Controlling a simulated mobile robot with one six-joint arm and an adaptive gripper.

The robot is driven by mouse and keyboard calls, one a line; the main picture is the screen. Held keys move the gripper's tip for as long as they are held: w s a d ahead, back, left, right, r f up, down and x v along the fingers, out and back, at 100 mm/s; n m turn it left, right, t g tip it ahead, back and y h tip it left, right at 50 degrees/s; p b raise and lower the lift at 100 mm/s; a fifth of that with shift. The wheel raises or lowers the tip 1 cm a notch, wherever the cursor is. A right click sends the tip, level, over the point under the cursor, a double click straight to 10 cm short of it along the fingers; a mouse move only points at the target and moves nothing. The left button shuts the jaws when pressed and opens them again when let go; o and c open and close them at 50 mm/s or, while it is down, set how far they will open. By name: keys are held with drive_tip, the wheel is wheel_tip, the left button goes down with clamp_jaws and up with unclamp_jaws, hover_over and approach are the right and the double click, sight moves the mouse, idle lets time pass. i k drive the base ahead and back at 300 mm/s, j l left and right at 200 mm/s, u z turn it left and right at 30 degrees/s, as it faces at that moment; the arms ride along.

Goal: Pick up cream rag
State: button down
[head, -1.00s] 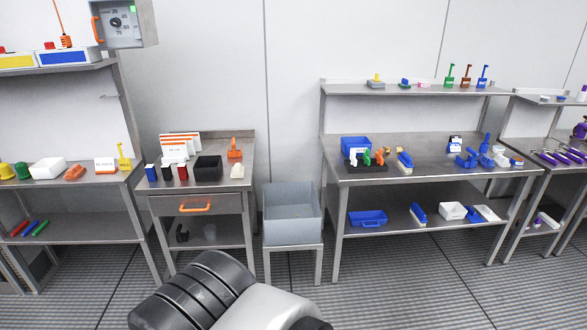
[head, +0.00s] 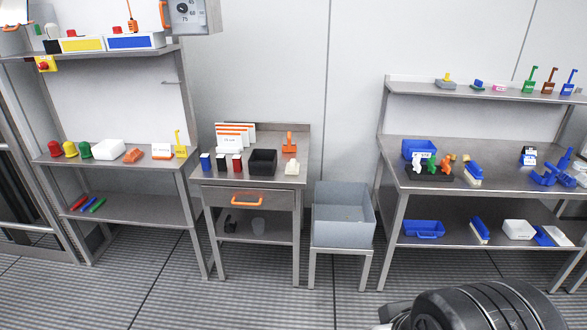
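A small cream item that looks like the cream rag (head: 291,170) lies at the right front of the small steel table (head: 255,182), in the head view. It sits in front of an orange-handled tool (head: 290,143) and to the right of a black open box (head: 262,162). It is small, so its folds cannot be made out. A black ribbed part of my arm shows at the bottom right, far from the table. My gripper is not in view.
A grey bin (head: 343,228) stands right of the table. Shelved benches stand left (head: 130,205) and right (head: 395,195). The floor in front is clear.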

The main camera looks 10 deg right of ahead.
sight(292, 167)
drive_tip(key=i+z, duration=0.15)
drive_tip(key=z, duration=0.45)
drive_tip(key=i+j+z, duration=0.25)
drive_tip(key=i+j, duration=0.2)
drive_tip(key=i+j+z, duration=0.3)
drive_tip(key=i+j, duration=0.3)
drive_tip(key=i+j+z, duration=0.25)
drive_tip(key=i+j, duration=0.2)
drive_tip(key=j, duration=0.25)
drive_tip(key=i+j, duration=0.25)
drive_tip(key=j, duration=0.15)
drive_tip(key=i+j, duration=0.5)
drive_tip(key=j, duration=0.25)
